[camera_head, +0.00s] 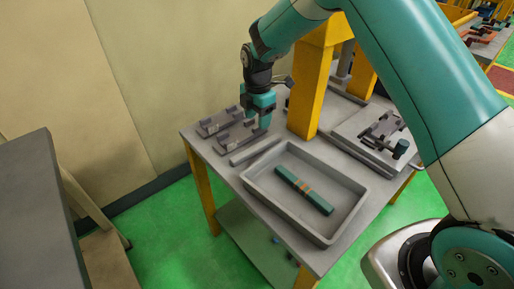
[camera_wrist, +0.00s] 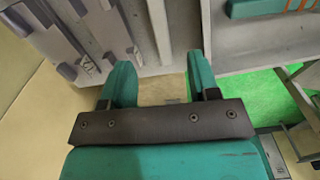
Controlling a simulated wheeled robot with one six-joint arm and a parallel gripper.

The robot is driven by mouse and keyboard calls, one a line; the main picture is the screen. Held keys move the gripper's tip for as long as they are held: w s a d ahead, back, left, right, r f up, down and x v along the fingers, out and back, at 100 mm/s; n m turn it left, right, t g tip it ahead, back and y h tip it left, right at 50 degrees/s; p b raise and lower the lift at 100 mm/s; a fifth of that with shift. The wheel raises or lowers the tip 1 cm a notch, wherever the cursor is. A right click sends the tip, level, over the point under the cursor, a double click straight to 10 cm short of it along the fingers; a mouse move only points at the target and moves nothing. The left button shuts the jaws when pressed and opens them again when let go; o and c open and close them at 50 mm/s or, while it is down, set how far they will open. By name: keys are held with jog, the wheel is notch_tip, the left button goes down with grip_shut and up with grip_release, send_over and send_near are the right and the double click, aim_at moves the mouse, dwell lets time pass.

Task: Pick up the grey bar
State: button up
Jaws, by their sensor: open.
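The grey bar (camera_head: 255,152) lies flat on the grey table (camera_head: 222,166), between a grey fixture and the tray. In the wrist view the bar (camera_wrist: 159,32) runs up from the table's edge, ahead of the gap between my fingers. My gripper (camera_head: 262,122) is above the fixture side of the table, a little beyond the bar. In the wrist view my gripper (camera_wrist: 160,78) has its two teal fingers apart, with nothing between them. I cannot tell its exact height above the table.
A grey tray (camera_head: 259,191) holds a teal block with orange bands (camera_head: 304,189). The grey fixture (camera_head: 227,137) with upright pegs stands at the table's left. A yellow post (camera_head: 309,95) rises behind the tray. Another fixture plate (camera_head: 370,135) stands to the right.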

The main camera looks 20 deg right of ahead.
aim_at(257, 146)
notch_tip(257, 146, down, 12)
jog(key=p, duration=0.3)
jog(key=shift+w, duration=0.1)
jog(key=c, duration=1)
grip_shut()
jog(key=shift+r, duration=0.15)
